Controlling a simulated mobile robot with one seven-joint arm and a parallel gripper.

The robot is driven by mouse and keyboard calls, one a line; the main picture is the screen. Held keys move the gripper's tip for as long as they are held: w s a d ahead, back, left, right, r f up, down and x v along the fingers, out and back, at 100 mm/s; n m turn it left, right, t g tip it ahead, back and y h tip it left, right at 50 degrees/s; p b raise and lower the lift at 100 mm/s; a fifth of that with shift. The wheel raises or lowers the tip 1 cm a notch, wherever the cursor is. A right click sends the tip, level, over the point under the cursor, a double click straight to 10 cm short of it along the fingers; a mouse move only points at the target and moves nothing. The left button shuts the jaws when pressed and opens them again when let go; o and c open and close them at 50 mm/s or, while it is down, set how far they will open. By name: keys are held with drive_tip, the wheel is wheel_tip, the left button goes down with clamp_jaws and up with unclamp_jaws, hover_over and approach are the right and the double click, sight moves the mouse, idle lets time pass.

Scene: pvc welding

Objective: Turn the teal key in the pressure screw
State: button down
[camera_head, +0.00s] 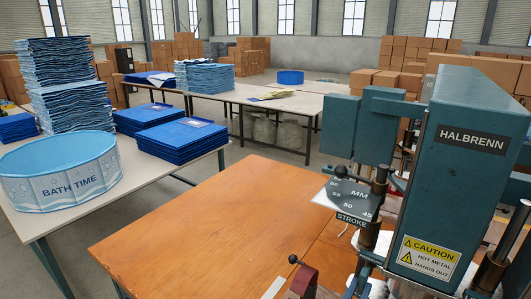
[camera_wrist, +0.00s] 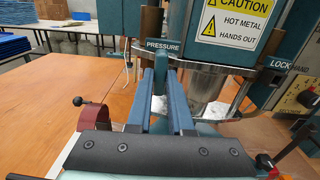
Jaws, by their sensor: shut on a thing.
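In the wrist view my gripper (camera_wrist: 162,73) reaches forward, its two long blue-grey fingers pointing at the machine just below the PRESSURE label (camera_wrist: 164,46). The fingers are shut on the teal key (camera_wrist: 161,62), of which only a small part shows between the fingertips. The pressure screw itself is hidden behind the fingers and key. The teal machine (camera_head: 455,165), marked HALBRENN, stands at the right in the head view. I cannot make out my gripper or the key in the head view.
A STROKE dial (camera_head: 352,195) and dark columns stand beside the machine's head. A red part with a black-knobbed lever (camera_wrist: 92,115) is left of my fingers; a LOCK HAND label (camera_wrist: 290,64) is at right. The orange-brown tabletop (camera_head: 215,220) is mostly clear.

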drive_tip(key=shift+r, duration=0.4)
drive_tip(key=c, duration=1.2)
unclamp_jaws()
drive_tip(key=o, duration=0.5)
drive_tip(key=shift+w+d+f, duration=0.15)
drive_tip(key=shift+w+f, duration=0.05)
drive_tip(key=shift+f, duration=0.1)
drive_tip(key=shift+c, duration=0.2)
drive_tip(key=shift+s+a, duration=0.2)
drive_tip(key=shift+s+a+f, duration=0.15)
drive_tip(key=shift+s+a, duration=0.15)
drive_tip(key=shift+s, duration=0.2)
drive_tip(key=v, duration=0.7)
drive_tip(key=shift+s+a, duration=0.2)
drive_tip(key=shift+s, duration=0.05)
